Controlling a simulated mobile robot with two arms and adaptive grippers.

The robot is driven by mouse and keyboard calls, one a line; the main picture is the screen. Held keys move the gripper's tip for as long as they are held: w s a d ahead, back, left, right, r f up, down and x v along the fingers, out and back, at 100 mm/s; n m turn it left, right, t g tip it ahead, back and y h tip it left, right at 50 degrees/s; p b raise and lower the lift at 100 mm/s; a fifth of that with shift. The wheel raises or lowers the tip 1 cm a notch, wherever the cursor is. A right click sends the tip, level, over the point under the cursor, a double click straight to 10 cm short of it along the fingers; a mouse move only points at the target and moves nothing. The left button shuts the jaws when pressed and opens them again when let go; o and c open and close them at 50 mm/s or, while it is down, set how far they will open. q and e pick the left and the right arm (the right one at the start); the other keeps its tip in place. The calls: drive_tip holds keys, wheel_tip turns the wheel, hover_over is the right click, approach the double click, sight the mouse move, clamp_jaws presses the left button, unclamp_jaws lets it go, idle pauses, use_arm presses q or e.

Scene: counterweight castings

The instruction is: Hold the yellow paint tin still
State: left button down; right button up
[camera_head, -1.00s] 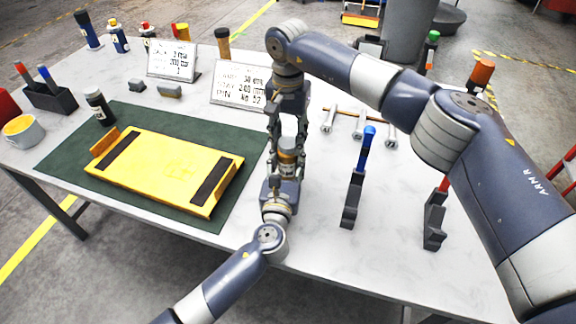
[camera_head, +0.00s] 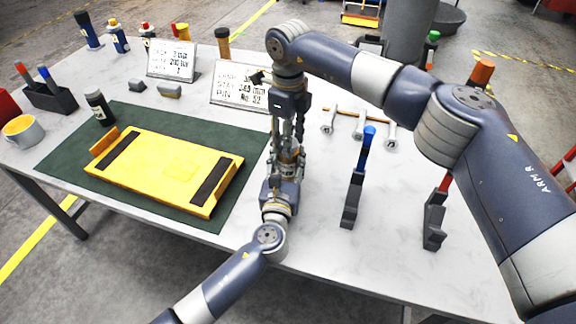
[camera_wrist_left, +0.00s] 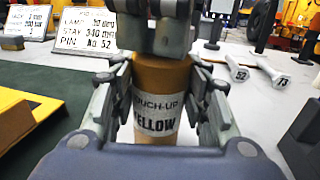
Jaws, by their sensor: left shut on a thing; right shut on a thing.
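The yellow paint tin (camera_wrist_left: 155,112) stands upright between the fingers of my left gripper (camera_wrist_left: 160,90), with "TOUCH-UP YELLOW" on its pale label. In the head view a small part of the tin (camera_head: 288,157) shows between the two grippers. My left gripper (camera_head: 286,163) is shut around the tin's body from the near side. My right gripper (camera_head: 288,143) points down from above, shut at the top of the tin. Its fingers hide the tin's top, so the lid cannot be made out.
A yellow casting (camera_head: 170,170) with two dark strips lies on the green mat (camera_head: 130,118) to the left. Two sign cards (camera_head: 240,85) (camera_head: 172,62) stand behind. Dark stands (camera_head: 352,200) (camera_head: 433,222) with handled tools are to the right. The table's near right is clear.

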drive_tip(key=m, duration=1.3)
drive_tip(key=shift+a+m, duration=0.1)
drive_tip(key=shift+m, duration=0.3)
drive_tip(key=o, duration=1.2)
drive_tip(key=shift+o, duration=0.2)
wheel_tip(320, 180, up, 12)
